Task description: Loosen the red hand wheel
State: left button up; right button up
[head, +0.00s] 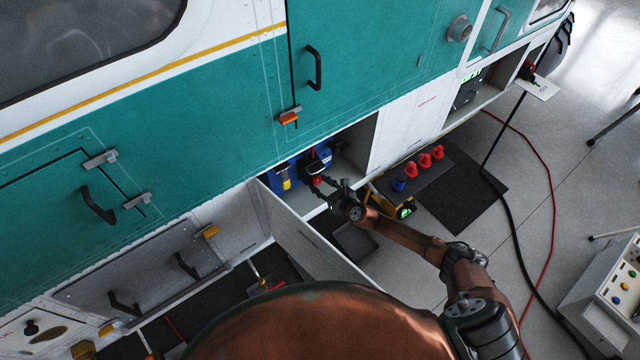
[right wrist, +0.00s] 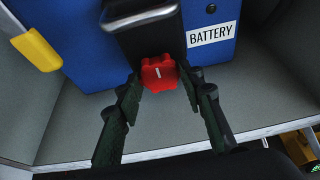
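The red hand wheel (right wrist: 159,72) sits on the front of the blue battery box (right wrist: 85,50), just below a dark handle-like part (right wrist: 142,18). It also shows small in the head view (head: 316,181), partly hidden by my gripper. My right gripper (right wrist: 163,80) reaches into the open compartment, with one finger on each side of the wheel. The fingers look open, with narrow gaps to the wheel; whether either touches it is hard to tell. In the head view my right gripper (head: 326,187) is dark against the box. My left gripper is not in view.
An open white door panel (head: 305,240) hangs left of my right forearm. A white "BATTERY" label (right wrist: 211,34) and yellow part (right wrist: 36,50) are on the box. Red caps (head: 424,159) and a blue one (head: 398,184) stand on a yellow-edged case right of the compartment.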

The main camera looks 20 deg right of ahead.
jog(key=o, duration=0.4)
jog(key=shift+c, duration=0.2)
jog(key=v, duration=1.2)
